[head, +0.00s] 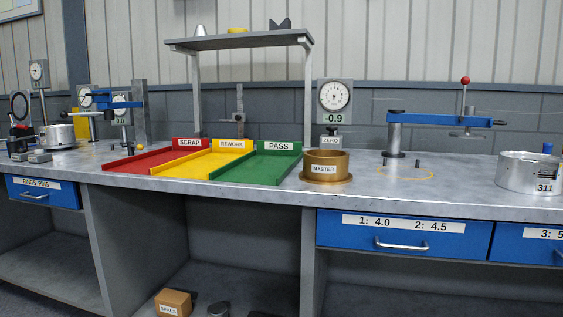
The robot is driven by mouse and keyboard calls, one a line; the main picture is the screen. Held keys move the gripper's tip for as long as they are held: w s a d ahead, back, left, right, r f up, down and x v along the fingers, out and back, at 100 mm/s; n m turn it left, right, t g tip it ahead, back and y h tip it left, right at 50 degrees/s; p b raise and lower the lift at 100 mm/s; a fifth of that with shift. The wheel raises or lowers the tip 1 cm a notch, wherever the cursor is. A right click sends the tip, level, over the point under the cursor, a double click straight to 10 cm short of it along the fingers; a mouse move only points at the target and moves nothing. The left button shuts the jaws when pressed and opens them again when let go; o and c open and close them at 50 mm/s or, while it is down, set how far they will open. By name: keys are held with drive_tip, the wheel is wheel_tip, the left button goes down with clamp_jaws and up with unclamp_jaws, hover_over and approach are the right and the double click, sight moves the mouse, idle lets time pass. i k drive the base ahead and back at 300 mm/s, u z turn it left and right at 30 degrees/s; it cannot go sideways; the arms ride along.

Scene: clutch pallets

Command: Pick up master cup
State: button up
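The master cup (326,158) is a bronze-coloured round cup with a white "MASTER" label. It stands upright on a wider flat base of the same colour, near the front edge of the grey workbench (228,197). It is just right of the green PASS tray and in front of a dial gauge. My gripper is not in view.
Red SCRAP (140,166), yellow REWORK (200,168) and green PASS (258,172) trays lie left of the cup. The dial gauge (335,97) reads -0.9. A blue-armed fixture (440,119) and a silver drum marked 311 (525,175) stand to the right. A shelf (240,41) rises behind.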

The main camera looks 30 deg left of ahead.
sight(327, 167)
drive_tip(key=u, duration=0.95)
drive_tip(key=i, duration=1.1)
drive_tip(key=u, duration=1.15)
